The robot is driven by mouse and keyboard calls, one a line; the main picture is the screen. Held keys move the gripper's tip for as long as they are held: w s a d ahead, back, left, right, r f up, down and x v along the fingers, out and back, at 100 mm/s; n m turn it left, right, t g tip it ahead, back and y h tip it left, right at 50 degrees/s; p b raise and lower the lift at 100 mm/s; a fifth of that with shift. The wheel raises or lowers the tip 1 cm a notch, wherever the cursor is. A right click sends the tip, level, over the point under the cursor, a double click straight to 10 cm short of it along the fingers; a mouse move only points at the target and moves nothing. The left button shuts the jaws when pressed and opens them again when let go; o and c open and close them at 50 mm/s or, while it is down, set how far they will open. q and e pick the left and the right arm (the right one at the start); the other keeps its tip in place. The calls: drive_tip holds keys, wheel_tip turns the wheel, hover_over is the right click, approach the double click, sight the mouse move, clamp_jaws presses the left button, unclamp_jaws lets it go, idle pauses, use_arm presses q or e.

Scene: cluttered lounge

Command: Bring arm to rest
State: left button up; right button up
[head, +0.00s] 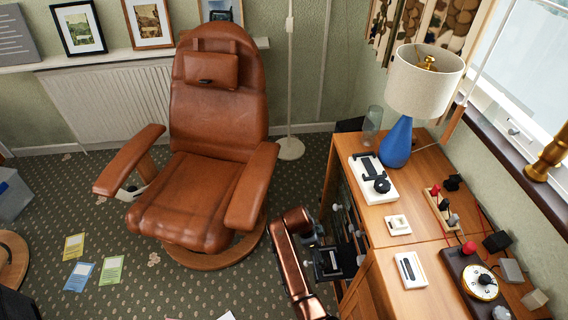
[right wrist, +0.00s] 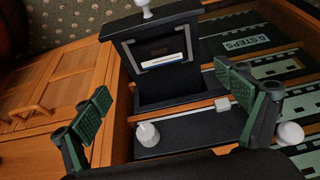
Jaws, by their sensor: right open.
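My right arm (head: 292,262) is copper-coloured and comes up from the bottom of the head view, left of the wooden cabinet (head: 348,190). My right gripper (head: 322,240) is beside the cabinet's open front, partly hidden by the arm. In the right wrist view my right gripper (right wrist: 168,104) is open, its two green-padded fingers wide apart. A black box-like holder (right wrist: 155,60) with a white knob shows beyond and between the fingers. I cannot tell whether a finger touches anything. My left gripper is not in view.
A brown leather recliner (head: 205,150) stands left of the arm. The cabinet top carries a blue lamp (head: 396,142), a white device (head: 372,178) and a dial panel (head: 478,282). Cards (head: 111,270) lie on the carpet. A black strip with white knobs (right wrist: 185,128) is near the fingers.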

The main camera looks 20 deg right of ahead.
sight(330, 260)
drive_tip(key=x, duration=1.1)
drive_tip(key=shift+s, duration=0.1)
drive_tip(key=shift+d, duration=0.1)
drive_tip(key=shift+r, duration=0.3)
drive_tip(key=shift+f, duration=0.1)
